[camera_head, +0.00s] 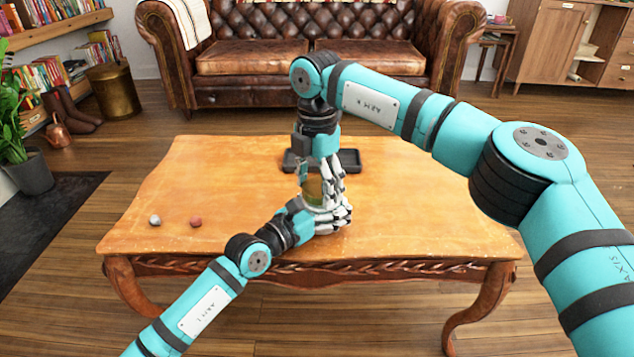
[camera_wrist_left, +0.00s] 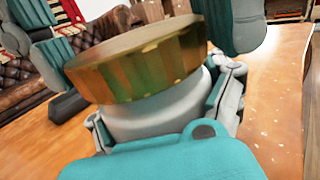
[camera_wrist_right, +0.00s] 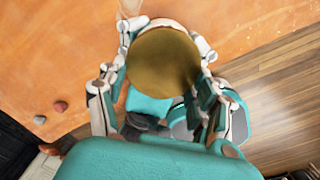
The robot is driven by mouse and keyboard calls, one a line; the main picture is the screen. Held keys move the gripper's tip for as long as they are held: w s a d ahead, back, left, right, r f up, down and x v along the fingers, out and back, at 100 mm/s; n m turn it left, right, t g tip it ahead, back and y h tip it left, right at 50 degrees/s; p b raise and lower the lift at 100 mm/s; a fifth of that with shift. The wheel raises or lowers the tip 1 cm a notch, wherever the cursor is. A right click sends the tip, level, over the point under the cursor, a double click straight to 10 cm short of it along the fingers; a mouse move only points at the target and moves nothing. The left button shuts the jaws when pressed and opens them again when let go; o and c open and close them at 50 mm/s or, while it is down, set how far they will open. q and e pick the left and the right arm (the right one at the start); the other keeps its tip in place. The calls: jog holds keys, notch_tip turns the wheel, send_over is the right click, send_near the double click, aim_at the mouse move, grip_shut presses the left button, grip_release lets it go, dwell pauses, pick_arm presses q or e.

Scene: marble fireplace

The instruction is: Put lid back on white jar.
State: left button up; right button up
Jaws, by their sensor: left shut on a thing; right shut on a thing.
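The white jar (camera_wrist_left: 160,118) stands near the front middle of the wooden table. My left gripper (camera_head: 332,222) is shut around its body from the left. The gold lid (camera_wrist_left: 140,62) is at the top of the jar, looking slightly tilted in the left wrist view; I cannot tell whether it is seated or just above the rim. My right gripper (camera_head: 322,188) comes from above and is shut on the lid, whose round top faces the right wrist view (camera_wrist_right: 163,62). In the head view my fingers hide most of the jar and lid.
A black tray (camera_head: 348,158) lies behind the grippers on the table (camera_head: 420,200). A grey ball (camera_head: 155,220) and a reddish ball (camera_head: 196,222) lie at the left front. The table's right side is clear. A leather sofa (camera_head: 265,62) stands behind.

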jog(key=shift+f, duration=0.4)
jog(key=m, duration=0.6)
jog(key=shift+w+a, duration=0.15)
jog(key=shift+w, duration=0.15)
jog(key=m, duration=0.5)
jog(key=shift+w, duration=0.25)
jog(key=m, duration=0.5)
jog(key=shift+w, duration=0.25)
jog(key=o, duration=0.9)
jog(key=shift+o, duration=0.2)
